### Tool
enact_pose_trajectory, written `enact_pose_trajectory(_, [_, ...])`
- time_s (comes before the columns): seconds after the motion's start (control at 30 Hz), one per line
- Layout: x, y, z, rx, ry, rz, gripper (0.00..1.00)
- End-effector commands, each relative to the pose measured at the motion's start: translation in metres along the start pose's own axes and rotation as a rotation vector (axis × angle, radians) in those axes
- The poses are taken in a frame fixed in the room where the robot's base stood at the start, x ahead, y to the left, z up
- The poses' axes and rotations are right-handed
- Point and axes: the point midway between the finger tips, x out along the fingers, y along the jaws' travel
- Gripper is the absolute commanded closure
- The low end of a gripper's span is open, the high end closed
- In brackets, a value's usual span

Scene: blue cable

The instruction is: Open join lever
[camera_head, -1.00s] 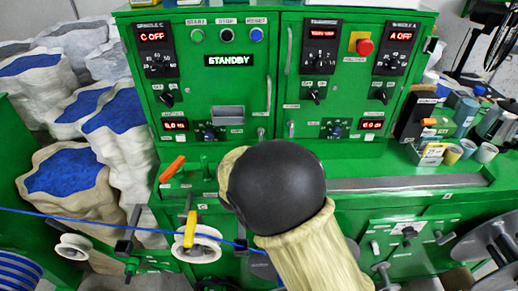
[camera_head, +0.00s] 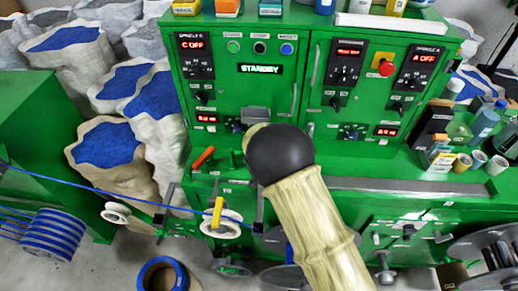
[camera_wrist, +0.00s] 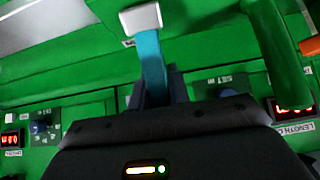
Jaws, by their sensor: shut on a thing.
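In the wrist view, a teal lever (camera_wrist: 151,58) with a pale grey cap stands between the dark fingers of my gripper (camera_wrist: 165,88). The gripper is shut on this lever, near the lower part that shows. No readable label tells whether it is the join lever. In the head view, my black wrist and beige sleeve hide the gripper and this lever. The green machine (camera_head: 300,110) stands in front of me. An orange lever (camera_head: 203,158) is left of my wrist, and it also shows in the wrist view (camera_wrist: 311,45). A yellow lever (camera_head: 217,212) stands lower, by a white pulley.
A blue cable (camera_head: 90,187) runs from the left past a small white pulley (camera_head: 116,213) to the larger pulley (camera_head: 221,226). Sacks of blue pellets (camera_head: 105,145) stand at the left. Bottles and cups (camera_head: 480,140) crowd the right shelf. The display (camera_head: 262,68) reads STANDBY.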

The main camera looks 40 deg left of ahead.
Motion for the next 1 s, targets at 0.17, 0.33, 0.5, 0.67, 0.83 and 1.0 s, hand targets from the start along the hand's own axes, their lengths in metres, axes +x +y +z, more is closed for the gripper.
enact_pose_trajectory(0.17, [0.0013,0.0058,-0.0040,0.006,-0.018,0.005,1.00])
enact_pose_trajectory(0.33, [0.0029,0.0079,-0.0039,0.008,-0.023,0.007,1.00])
enact_pose_trajectory(0.5, [0.0031,0.0082,-0.0042,0.009,-0.022,0.007,1.00])
enact_pose_trajectory(0.67, [0.0030,0.0084,-0.0046,0.009,-0.021,0.008,0.68])
enact_pose_trajectory(0.83, [0.0032,0.0085,-0.0037,0.009,-0.022,0.008,0.60])
enact_pose_trajectory(1.0, [0.0028,0.0082,-0.0032,0.009,-0.023,0.008,0.60])
